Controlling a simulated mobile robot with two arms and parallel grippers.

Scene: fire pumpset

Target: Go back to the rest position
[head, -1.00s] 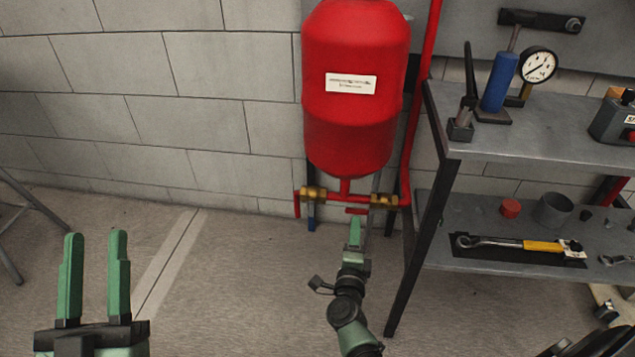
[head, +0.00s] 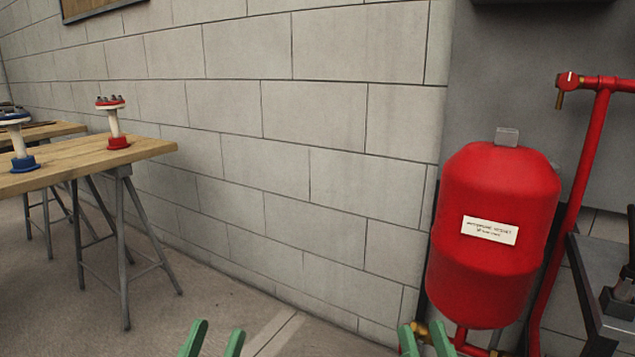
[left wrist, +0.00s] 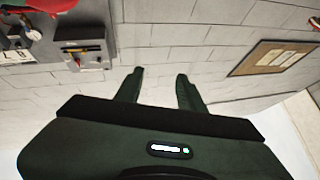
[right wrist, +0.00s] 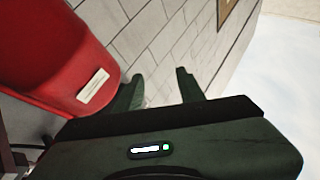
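My left gripper (head: 212,342) shows at the bottom of the head view, with two green fingertips apart and nothing between them. In the left wrist view its fingers (left wrist: 160,85) are spread, with bare wall beyond. My right gripper (head: 425,342) shows at the bottom right of the head view, its fingertips apart, in front of the lower left of the red tank. In the right wrist view its fingers (right wrist: 162,88) are also apart and empty. The rest of both arms is hidden below the head view.
The red tank (head: 495,200) with red piping (head: 585,165) stands at the wall on the right. A grey shelf (head: 605,270) is at the right edge. A wooden table (head: 85,160) on trestles, carrying flanged pieces, stands at the left. The floor (head: 210,300) between is clear.

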